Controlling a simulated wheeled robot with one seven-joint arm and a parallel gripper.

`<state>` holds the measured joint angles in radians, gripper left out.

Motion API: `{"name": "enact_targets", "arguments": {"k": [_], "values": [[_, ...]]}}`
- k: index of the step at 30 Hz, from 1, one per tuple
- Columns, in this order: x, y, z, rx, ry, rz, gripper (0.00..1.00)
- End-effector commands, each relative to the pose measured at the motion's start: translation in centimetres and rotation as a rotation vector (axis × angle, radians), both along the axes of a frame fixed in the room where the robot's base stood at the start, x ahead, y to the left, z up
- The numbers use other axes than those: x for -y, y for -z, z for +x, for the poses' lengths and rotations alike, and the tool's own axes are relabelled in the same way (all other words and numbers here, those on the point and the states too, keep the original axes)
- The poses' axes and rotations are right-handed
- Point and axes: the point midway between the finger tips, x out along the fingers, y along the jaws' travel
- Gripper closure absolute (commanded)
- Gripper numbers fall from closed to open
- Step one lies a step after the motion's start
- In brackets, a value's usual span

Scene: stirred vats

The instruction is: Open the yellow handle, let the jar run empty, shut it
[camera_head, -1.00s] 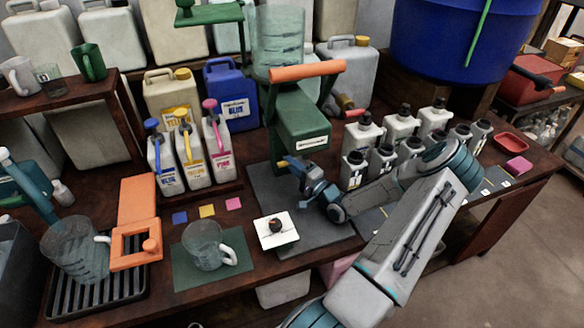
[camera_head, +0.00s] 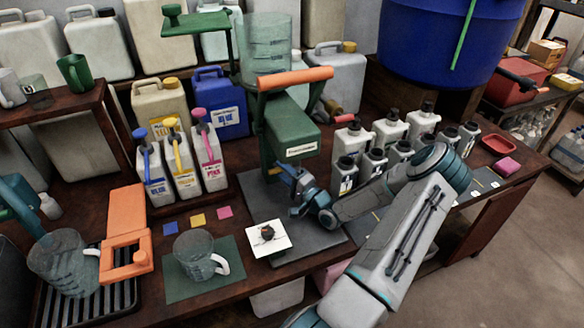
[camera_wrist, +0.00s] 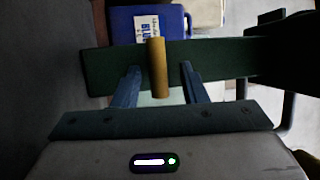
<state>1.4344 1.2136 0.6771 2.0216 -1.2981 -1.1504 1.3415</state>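The yellow handle (camera_wrist: 158,68) stands upright between my gripper's two blue fingers in the wrist view, with a gap on each side. My gripper (camera_wrist: 159,85) is open around it, apart from it. In the head view my gripper (camera_head: 286,174) is at the front of the green dispenser (camera_head: 290,132), low under its label, and hides the handle. The clear graduated jar (camera_head: 266,48) sits on top of the dispenser, behind an orange bar (camera_head: 295,78). I cannot tell its liquid level.
A clear jug (camera_head: 197,255) stands on a green mat left of a white card (camera_head: 268,238) with a dark knob. Blue, yellow and pink bottles (camera_head: 183,165) stand left of the dispenser.

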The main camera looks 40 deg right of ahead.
Motion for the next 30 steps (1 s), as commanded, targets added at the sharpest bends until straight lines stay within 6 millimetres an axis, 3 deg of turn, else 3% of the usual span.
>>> {"name": "enact_targets", "arguments": {"k": [8, 12, 13, 14, 15, 24, 30], "values": [[0.0, -3.8, 0.1, 0.006, -0.001, -0.005, 0.61], [1.7, -6.0, -2.3, 0.01, 0.006, -0.008, 0.21], [2.1, -6.4, -2.9, 0.01, 0.007, -0.008, 0.22], [2.5, -6.8, -3.5, 0.011, 0.008, -0.008, 0.36], [2.9, -7.3, -4.3, 0.009, 0.007, -0.008, 0.61], [5.2, -10.1, -8.5, 0.004, -0.001, -0.005, 0.61], [5.9, -10.8, -9.7, 0.001, -0.003, 0.0, 0.61]]}}
